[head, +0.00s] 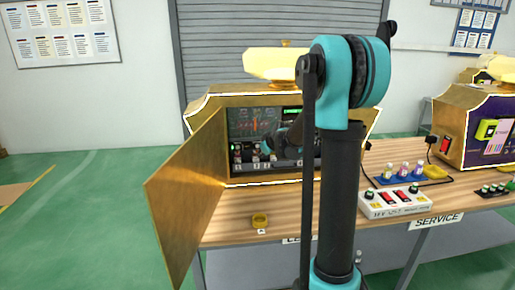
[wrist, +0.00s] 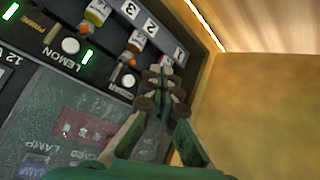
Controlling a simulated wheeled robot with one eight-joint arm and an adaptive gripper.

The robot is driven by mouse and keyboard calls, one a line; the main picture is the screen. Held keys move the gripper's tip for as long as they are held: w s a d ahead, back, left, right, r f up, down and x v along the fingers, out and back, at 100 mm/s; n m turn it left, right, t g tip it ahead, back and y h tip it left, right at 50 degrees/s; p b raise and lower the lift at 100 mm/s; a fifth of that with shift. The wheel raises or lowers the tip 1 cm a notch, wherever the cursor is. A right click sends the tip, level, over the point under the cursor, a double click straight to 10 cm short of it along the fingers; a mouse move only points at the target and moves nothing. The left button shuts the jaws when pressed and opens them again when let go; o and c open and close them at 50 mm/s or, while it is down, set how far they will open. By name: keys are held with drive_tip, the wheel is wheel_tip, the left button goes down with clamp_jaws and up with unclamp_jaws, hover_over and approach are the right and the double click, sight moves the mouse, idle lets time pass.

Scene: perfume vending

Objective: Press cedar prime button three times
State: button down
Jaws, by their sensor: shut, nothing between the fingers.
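The open gold vending cabinet (head: 210,108) stands on the wooden bench, with a dark control panel inside. In the wrist view, the CEDAR label (wrist: 119,89) is left of my gripper, with a pale round button (wrist: 128,80) beside it. I cannot read a prime marking there. My gripper (wrist: 160,82) is shut and empty, its dark fingertips over the panel edge just right of that button. Contact cannot be told. The panel behind the fingers is hidden. In the head view my arm covers the right part of the panel.
The LEMON label (wrist: 61,62) and its white button (wrist: 70,45) lie further left. Small bottles (wrist: 97,12) and numbered labels line the upper panel. The gold side wall (wrist: 265,105) is close on the right. The open door (head: 188,195) juts out at the left.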

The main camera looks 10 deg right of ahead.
drive_tip(key=shift+s, duration=0.1)
idle(0.3)
drive_tip(key=s, duration=0.3)
drive_tip(key=shift+s, duration=0.3)
drive_tip(key=shift+w, duration=0.1)
drive_tip(key=w, duration=0.8)
drive_tip(key=shift+w, duration=0.3)
drive_tip(key=shift+w, duration=0.15)
idle(1.1)
drive_tip(key=shift+w, duration=0.3)
